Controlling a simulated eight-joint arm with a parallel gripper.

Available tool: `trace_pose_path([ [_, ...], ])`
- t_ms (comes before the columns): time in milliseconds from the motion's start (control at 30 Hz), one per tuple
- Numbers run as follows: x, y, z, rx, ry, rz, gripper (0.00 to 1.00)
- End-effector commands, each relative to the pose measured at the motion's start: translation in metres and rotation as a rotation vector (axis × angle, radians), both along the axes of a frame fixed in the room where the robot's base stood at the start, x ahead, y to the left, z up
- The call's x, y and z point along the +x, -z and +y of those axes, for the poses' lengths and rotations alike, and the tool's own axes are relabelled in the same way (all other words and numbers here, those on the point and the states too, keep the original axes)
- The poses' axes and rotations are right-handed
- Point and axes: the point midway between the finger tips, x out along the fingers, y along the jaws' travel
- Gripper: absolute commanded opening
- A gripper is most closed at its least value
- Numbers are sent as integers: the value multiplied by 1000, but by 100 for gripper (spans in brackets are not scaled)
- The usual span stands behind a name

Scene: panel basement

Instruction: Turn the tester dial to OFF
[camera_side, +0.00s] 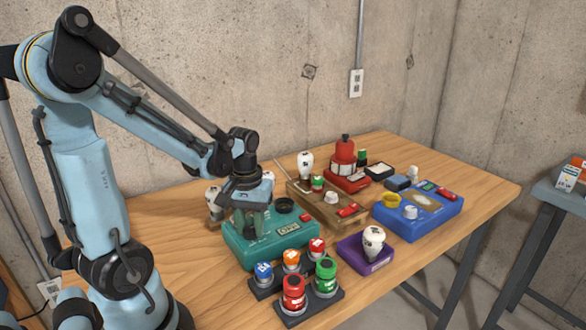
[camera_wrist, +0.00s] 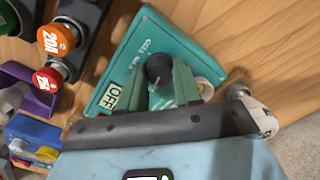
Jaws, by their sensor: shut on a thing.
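The tester is a teal box (camera_side: 290,242) at the front left of the wooden table. In the wrist view the teal box (camera_wrist: 140,35) carries "CELL" lettering, cut off by a finger, and a pale OFF plate (camera_wrist: 110,97). Its black dial (camera_wrist: 158,67) sits between my fingertips. My gripper (camera_side: 250,228) reaches down over the left part of the box, and its fingers (camera_wrist: 164,78) are shut on the dial. The dial's pointer mark is hidden, so its setting cannot be told.
Black holders with red, orange, blue and green capped fuses (camera_side: 293,290) stand in front of the tester. A purple block with a white bulb (camera_side: 373,240), a blue box (camera_side: 425,222) and a wooden board (camera_side: 312,205) stand to the right.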

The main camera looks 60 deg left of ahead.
Motion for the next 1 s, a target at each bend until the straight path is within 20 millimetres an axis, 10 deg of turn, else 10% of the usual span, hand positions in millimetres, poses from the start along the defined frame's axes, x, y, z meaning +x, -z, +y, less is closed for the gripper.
trace_pose_path([
  [967, 1, 0, 0, 0, -213, -1, 3],
  [1000, 1, 0, 0, 0, -212, -1, 39],
])
